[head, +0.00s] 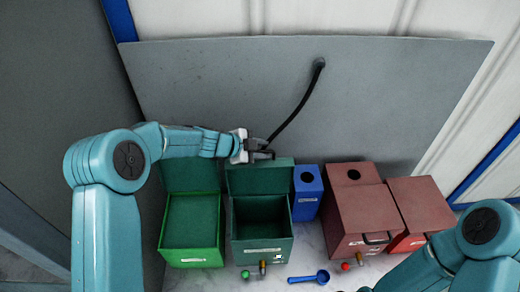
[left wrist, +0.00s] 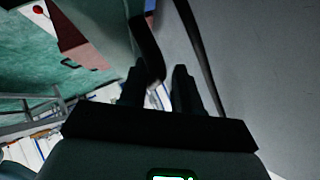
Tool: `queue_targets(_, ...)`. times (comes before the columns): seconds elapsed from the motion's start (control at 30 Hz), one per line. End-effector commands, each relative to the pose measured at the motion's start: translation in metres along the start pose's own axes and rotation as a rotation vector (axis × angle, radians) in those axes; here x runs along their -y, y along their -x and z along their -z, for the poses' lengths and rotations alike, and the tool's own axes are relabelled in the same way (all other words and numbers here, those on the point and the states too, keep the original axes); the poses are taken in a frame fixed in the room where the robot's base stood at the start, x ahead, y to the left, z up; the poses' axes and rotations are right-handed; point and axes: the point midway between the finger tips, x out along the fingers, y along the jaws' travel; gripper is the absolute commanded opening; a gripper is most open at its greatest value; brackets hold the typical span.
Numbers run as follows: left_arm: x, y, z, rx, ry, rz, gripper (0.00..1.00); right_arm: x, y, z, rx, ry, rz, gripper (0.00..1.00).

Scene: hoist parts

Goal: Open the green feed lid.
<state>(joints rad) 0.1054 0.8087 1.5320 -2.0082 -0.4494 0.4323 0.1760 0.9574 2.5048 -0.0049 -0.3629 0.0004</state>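Two green boxes stand side by side in the head view. The left, brighter green box (head: 193,256) has its dark green lid (head: 190,175) raised. The darker green box (head: 262,252) has its dark green lid (head: 258,178) standing up at the back, and its inside shows. My left gripper (head: 262,152) is at the top of this lid, by a dark handle. In the left wrist view its two fingers (left wrist: 160,88) are apart, and a dark curved bar (left wrist: 147,45) reaches close to the left finger. I cannot tell if they touch. My right gripper is out of view.
A blue box (head: 307,195) with a round hole and two red boxes (head: 370,212) (head: 420,205) stand to the right. A blue scoop (head: 312,277), a green ball (head: 245,274) and a red ball (head: 345,266) are in front. A grey panel with a black cable (head: 297,108) rises behind.

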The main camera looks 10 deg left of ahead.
Motion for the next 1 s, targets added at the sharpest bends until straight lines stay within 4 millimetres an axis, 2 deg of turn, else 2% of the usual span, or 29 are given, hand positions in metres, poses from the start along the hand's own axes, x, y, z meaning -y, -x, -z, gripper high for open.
queue_targets(0.13,-0.002,0.005,-0.003,0.004,0.002,-0.004,0.36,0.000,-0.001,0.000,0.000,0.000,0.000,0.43)
queue_targets(0.23,-0.002,0.022,-0.003,0.005,0.002,-0.001,0.36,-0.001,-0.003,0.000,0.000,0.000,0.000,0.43)
queue_targets(0.5,0.000,0.095,-0.001,0.004,0.000,0.003,0.36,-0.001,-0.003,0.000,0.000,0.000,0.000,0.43)
queue_targets(0.7,-0.001,0.139,0.000,0.003,0.000,0.003,0.36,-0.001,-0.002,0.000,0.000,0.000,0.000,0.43)
queue_targets(0.83,0.000,0.157,0.001,0.002,-0.001,0.004,0.36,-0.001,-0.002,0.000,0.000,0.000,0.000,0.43)
queue_targets(1.0,-0.001,0.165,0.001,0.000,-0.001,0.000,0.36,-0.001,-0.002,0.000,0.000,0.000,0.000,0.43)
